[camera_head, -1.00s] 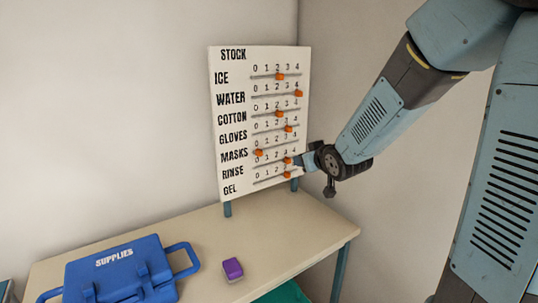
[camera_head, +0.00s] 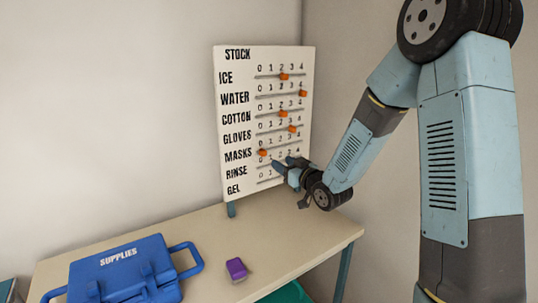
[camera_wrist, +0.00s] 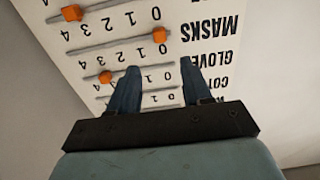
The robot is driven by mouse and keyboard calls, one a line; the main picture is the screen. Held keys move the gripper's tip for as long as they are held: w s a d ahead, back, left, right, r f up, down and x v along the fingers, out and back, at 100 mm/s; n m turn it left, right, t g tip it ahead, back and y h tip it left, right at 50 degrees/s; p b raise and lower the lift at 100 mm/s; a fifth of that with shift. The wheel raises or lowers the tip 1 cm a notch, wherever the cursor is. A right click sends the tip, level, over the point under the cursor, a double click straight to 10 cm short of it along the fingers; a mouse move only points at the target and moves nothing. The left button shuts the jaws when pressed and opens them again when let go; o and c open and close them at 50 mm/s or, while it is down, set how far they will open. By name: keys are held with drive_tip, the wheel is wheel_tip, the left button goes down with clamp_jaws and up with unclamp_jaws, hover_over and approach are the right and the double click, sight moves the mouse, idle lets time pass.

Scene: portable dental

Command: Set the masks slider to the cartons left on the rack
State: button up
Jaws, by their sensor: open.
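A white stock board (camera_head: 232,135) stands at the back of the table, with labelled rows and orange sliders on a 0 to 4 scale. The masks slider (camera_head: 263,153) sits at the 0 end of its track; it also shows in the wrist view (camera_wrist: 160,36), upside down. My gripper (camera_head: 283,163) is open and empty in front of the board's lower rows, right of and below the masks slider in the head view. In the wrist view its two fingers (camera_wrist: 160,75) are spread, with the masks slider beyond the tips. The arm hides the lower right sliders. No rack or cartons are recognisable.
A blue supplies case (camera_head: 125,272) and a small purple block (camera_head: 236,268) lie on the beige table (camera_head: 205,235). Other sliders near the gripper include the gloves slider (camera_wrist: 105,77) and the rinse slider (camera_wrist: 72,13). A green thing (camera_head: 288,293) shows below the table edge.

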sight(265, 152)
drive_tip(key=x, duration=1)
drive_tip(key=shift+w+a, duration=0.25)
drive_tip(key=shift+w, duration=0.05)
clamp_jaws()
